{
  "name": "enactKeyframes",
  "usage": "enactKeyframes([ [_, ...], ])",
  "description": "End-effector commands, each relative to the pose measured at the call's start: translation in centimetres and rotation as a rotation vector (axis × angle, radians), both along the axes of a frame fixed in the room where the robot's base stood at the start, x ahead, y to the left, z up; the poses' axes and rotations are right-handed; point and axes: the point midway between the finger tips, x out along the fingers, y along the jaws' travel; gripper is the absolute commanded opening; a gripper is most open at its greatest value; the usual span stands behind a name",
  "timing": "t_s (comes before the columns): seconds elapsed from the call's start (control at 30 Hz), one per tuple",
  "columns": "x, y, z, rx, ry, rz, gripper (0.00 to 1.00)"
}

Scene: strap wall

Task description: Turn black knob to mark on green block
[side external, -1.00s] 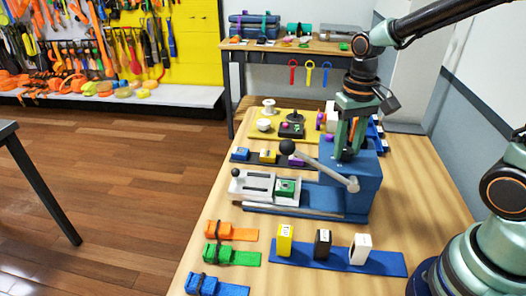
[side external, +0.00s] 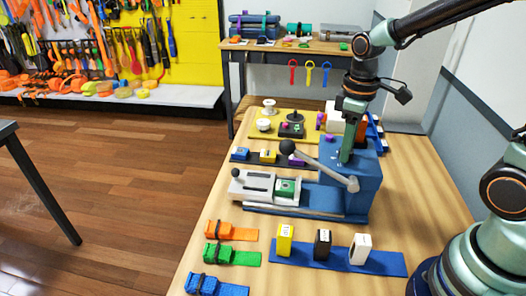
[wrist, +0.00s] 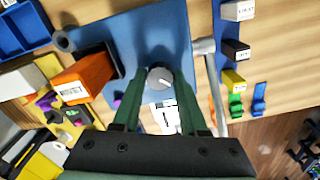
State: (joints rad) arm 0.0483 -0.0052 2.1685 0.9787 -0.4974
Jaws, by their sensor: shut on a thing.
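A dark grey knob (wrist: 159,78) with a white pointer line sits on the blue box (wrist: 115,35). The pointer slants toward the lower right in the wrist view. My gripper (wrist: 160,76) is shut on this knob, one green finger on each side. In the side view my gripper (side external: 346,160) reaches down onto the top of the blue box (side external: 355,200) and hides the knob.
A grey lever with a black ball (side external: 287,147) runs along the box's near side. An orange block (wrist: 83,77) stands close to my gripper. Yellow, black and white blocks stand on a blue strip (side external: 385,263) in front. A yellow board (side external: 262,118) lies behind.

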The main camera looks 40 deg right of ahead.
Motion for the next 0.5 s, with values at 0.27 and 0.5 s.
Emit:
enactKeyframes([
  [0.27, 0.04, 0.00, 0.14, 0.000, -0.001, 0.170, 0.00],
  [0.5, 0.05, 0.00, 0.15, 0.000, -0.001, 0.244, 0.00],
])
